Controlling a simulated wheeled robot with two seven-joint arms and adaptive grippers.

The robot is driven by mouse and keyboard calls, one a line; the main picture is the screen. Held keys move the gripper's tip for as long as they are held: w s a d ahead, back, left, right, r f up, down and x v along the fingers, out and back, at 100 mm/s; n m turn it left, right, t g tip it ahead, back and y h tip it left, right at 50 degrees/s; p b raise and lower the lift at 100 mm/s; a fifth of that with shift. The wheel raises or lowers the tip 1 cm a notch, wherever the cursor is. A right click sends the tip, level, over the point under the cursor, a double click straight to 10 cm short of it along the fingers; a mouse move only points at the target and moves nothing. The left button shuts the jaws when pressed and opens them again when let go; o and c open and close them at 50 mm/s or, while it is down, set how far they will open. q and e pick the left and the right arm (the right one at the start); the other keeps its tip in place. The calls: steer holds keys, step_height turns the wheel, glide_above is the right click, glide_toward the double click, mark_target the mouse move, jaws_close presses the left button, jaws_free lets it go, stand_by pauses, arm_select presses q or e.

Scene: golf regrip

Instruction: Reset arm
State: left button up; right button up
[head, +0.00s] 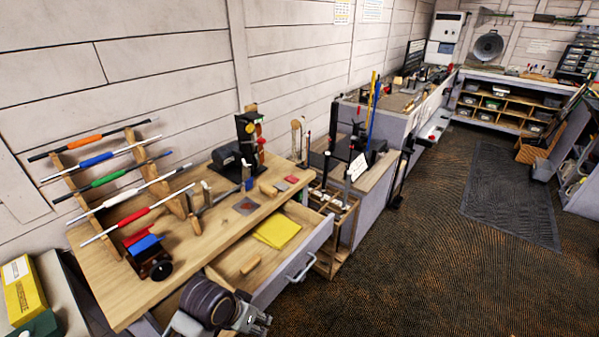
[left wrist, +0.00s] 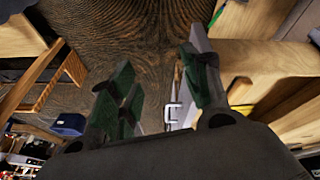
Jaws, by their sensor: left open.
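My left gripper (head: 252,322) is at the bottom of the head view, in front of the open drawer (head: 304,247) and to the left of its metal handle (head: 301,267). In the left wrist view its two green-padded fingers (left wrist: 160,88) are spread apart, with nothing seen held between them. The metal handle also shows in that view (left wrist: 174,113), seen between the fingers; I cannot tell its distance. The drawer holds a yellow cloth (head: 277,231) and a small wooden block (head: 250,265). My right gripper is not in view.
The wooden workbench (head: 130,299) carries a rack of coloured-grip shafts (head: 115,200), a black vise (head: 246,133) and a dark device with a round front (head: 150,262). A storage cart (head: 336,235) stands right of the drawer.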

arm_select(q)
steer(key=shift+s+a+f+n+y, duration=0.5)
steer(key=shift+s+a, duration=0.95)
steer(key=shift+a, duration=1.15)
steer(key=shift+s+a+f+n+y, duration=0.15)
steer(key=shift+s+a+n+y, duration=0.55)
steer(key=shift+s+a, duration=1.3)
step_height(320, 180, down, 33)
steer(key=s+a, duration=0.1)
steer(key=s, duration=0.1)
steer(key=s+a+f+g, duration=0.1)
steer(key=s+a+f, duration=0.1)
steer(key=s+f, duration=0.8)
steer(key=s+a+f+g, duration=0.1)
steer(key=s+a+f, duration=0.1)
steer(key=s+f, duration=0.8)
steer(key=shift+s+a, duration=0.15)
steer(key=shift+s, duration=0.7)
